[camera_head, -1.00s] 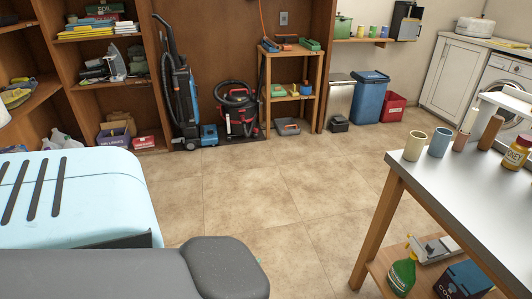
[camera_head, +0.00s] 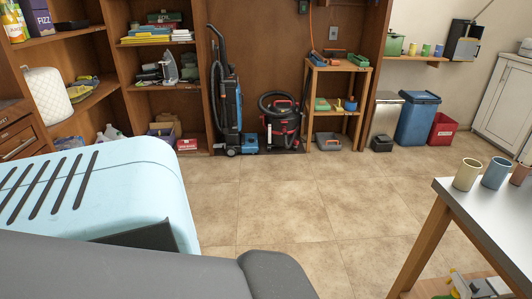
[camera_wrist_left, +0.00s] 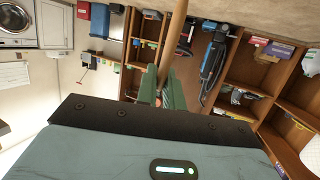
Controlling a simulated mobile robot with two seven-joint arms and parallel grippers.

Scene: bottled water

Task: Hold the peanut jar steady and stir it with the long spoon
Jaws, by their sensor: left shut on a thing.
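In the left wrist view my left gripper (camera_wrist_left: 161,98) has its two green fingers shut on a slim wooden stick (camera_wrist_left: 177,38), which looks like the handle of the long spoon. The stick runs up and out of the top of that view, so its far end is hidden. No peanut jar shows in either current view. My left gripper is outside the head view, and my right gripper is in neither view.
A metal-topped table (camera_head: 495,204) at the right bears a beige cup (camera_head: 467,175), a blue cup (camera_head: 496,173) and a brown cup (camera_head: 521,173). An upright vacuum (camera_head: 228,100), shelves and a blue bin (camera_head: 417,119) line the back. The tiled floor (camera_head: 290,205) between is clear.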

